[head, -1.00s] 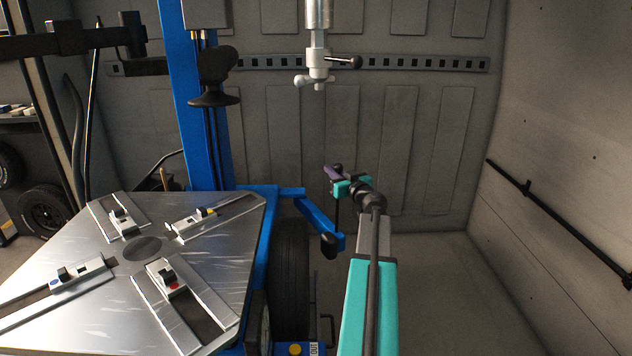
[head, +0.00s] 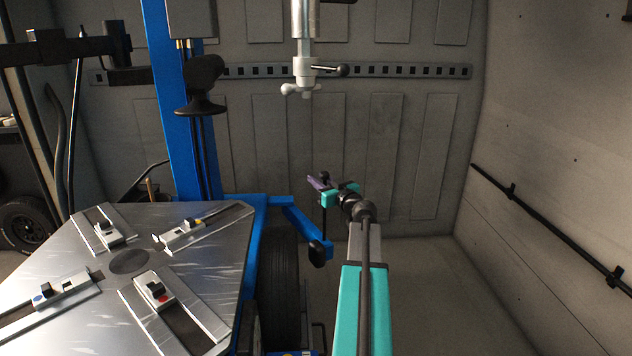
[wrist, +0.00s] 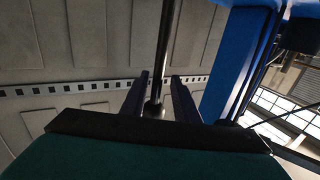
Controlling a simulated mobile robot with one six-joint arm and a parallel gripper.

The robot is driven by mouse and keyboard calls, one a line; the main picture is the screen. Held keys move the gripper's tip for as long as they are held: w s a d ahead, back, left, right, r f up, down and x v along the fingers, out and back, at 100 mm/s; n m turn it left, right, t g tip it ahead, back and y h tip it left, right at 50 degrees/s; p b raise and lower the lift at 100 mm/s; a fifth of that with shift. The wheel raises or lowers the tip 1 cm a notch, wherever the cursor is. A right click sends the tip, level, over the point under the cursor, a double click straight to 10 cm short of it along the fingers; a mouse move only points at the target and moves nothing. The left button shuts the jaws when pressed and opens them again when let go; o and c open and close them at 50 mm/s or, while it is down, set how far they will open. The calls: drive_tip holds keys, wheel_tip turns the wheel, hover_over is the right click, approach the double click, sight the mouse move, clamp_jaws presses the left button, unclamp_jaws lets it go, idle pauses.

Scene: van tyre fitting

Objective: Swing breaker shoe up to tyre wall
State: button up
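The breaker shoe (head: 318,253) is a black pad at the end of a blue jointed arm (head: 303,226) on the right side of the tyre machine. The tyre (head: 279,285) stands upright beside the machine, left of the shoe, with a gap between them. A dark upright rod (head: 323,220) with a ball end rises by the blue arm. My gripper (head: 319,184) is at the rod's top. In the wrist view, its two fingers (wrist: 162,85) stand either side of the rod (wrist: 166,40), with narrow gaps showing. They look open around it; contact is not clear.
The machine's steel turntable (head: 215,265) with sliding clamps fills the lower left. A blue column (head: 175,110) stands behind it, and a metal spindle (head: 303,65) hangs above my gripper. The van floor to the right (head: 440,300) is clear.

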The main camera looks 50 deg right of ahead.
drive_tip(key=v, duration=1.3)
drive_tip(key=shift+p, duration=0.35)
drive_tip(key=shift+w, duration=0.1)
drive_tip(key=m+h+b, duration=0.1)
drive_tip(key=b, duration=0.2)
drive_tip(key=a+m+g+h+b, duration=0.1)
drive_tip(key=h+b, duration=0.1)
drive_tip(key=b, duration=0.2)
drive_tip(key=shift+w+a+h, duration=0.15)
drive_tip(key=shift+w+h, duration=0.15)
drive_tip(key=shift+w, duration=0.05)
drive_tip(key=shift+w, duration=0.1)
